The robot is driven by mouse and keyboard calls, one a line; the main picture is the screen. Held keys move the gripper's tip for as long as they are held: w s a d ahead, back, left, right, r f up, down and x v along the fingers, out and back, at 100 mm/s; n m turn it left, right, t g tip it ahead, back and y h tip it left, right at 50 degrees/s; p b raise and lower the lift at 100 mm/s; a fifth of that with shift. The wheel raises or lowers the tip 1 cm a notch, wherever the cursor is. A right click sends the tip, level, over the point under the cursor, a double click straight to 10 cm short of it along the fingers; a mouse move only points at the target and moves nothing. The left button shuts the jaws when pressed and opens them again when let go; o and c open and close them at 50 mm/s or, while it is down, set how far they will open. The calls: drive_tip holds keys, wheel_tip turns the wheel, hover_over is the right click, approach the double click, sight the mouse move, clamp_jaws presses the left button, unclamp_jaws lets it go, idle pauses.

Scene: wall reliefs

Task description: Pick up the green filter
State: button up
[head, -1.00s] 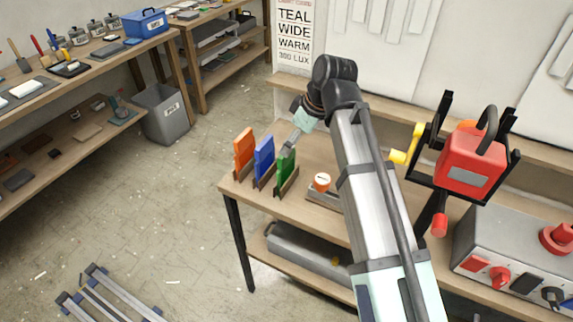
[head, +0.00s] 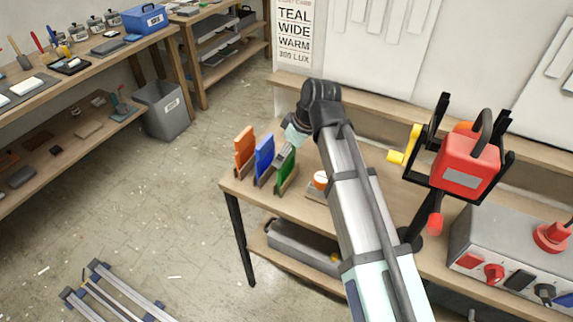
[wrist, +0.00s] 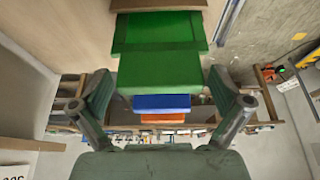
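The green filter (head: 285,170) stands upright in a slotted holder at the left end of the wooden bench. In the wrist view the green filter (wrist: 157,70) lies between my two fingers, its upper edge toward the gripper. My gripper (head: 287,157) is at the filter's top in the head view. In the wrist view my gripper (wrist: 162,95) is open, one finger on each side of the filter, with narrow gaps. The blue filter (head: 264,156) and the orange filter (head: 243,146) stand to its left. My arm hides part of the bench.
A small orange-topped item (head: 320,180) sits on the bench just right of the green filter. A red lamp-like unit (head: 466,165) on a black stand and a grey control box (head: 505,255) are farther right. Open floor lies left of the bench.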

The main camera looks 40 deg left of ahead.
drive_tip(key=c, duration=1)
drive_tip(key=shift+r, duration=0.1)
